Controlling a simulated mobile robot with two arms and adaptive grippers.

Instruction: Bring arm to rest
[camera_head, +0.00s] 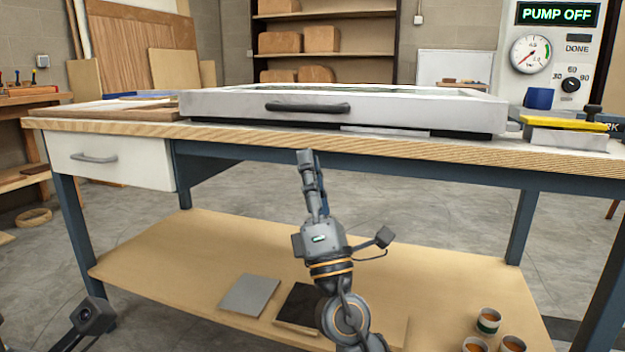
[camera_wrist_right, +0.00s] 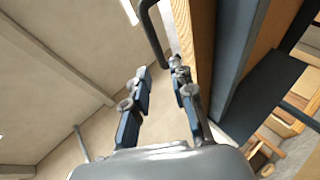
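My right gripper (camera_head: 308,160) stands upright in front of the workbench, its fingertips just below the front edge of the wooden top. In the right wrist view my right gripper (camera_wrist_right: 158,70) has its two fingers apart with nothing between them. A dark handle (camera_wrist_right: 152,35) shows beyond the fingers there. In the head view the white press (camera_head: 400,108) lies on the bench with its lid down and its dark front handle (camera_head: 308,107) above my right gripper. My left gripper is not in view; only a small dark camera part shows at lower left.
The bench top's front edge (camera_head: 400,150) is close to my right gripper. A white drawer (camera_head: 110,160) is shut at left. The lower shelf (camera_head: 190,250) holds flat plates and several cups (camera_head: 489,320). The panel (camera_head: 557,14) reads PUMP OFF. A yellow item (camera_head: 565,123) lies at right.

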